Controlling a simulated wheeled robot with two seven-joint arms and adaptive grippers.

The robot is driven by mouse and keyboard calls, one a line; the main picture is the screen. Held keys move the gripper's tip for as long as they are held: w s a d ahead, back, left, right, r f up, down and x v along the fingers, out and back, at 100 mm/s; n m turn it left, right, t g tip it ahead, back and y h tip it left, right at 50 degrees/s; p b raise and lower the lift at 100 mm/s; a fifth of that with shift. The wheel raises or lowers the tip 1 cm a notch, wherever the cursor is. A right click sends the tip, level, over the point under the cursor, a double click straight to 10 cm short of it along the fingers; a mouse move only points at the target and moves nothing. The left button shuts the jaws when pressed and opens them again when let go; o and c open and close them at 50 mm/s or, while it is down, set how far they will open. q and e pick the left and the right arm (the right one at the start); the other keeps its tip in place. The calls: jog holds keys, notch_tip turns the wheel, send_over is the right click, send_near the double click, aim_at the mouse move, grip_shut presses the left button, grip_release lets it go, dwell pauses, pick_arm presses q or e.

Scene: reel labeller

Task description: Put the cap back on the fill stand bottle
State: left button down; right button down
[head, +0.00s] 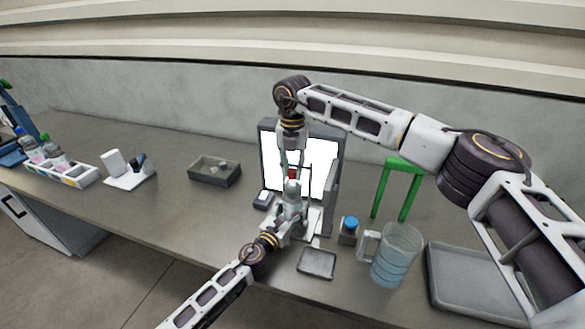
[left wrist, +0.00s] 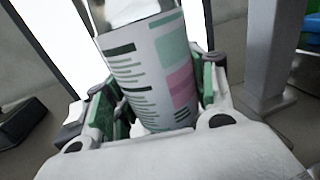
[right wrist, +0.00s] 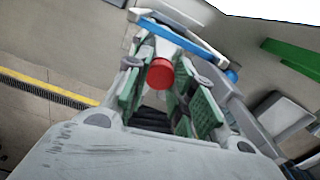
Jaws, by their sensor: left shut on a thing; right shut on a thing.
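The fill stand bottle (head: 292,188) stands upright in front of the bright screen. Its white, green and pink label (left wrist: 150,75) fills the left wrist view. My left gripper (head: 291,212) is shut around the bottle's labelled body from the front. The red cap (head: 292,173) is at the bottle's top, and it also shows in the right wrist view (right wrist: 160,74) between green finger pads. My right gripper (head: 292,163) points down from above and is shut on the cap. Whether the cap is seated on the neck or just above it I cannot tell.
A lit screen (head: 270,155) stands close behind. To the right are a blue-capped jar (head: 349,231), a clear jug (head: 396,255), a green frame (head: 405,165) and a grey tray (head: 455,285). A dark box (head: 214,172) lies left. Bare counter (head: 190,205) lies front left.

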jog(key=c, duration=1.2)
grip_release()
jog(key=shift+r, duration=2.25)
jog(key=shift+c, duration=0.3)
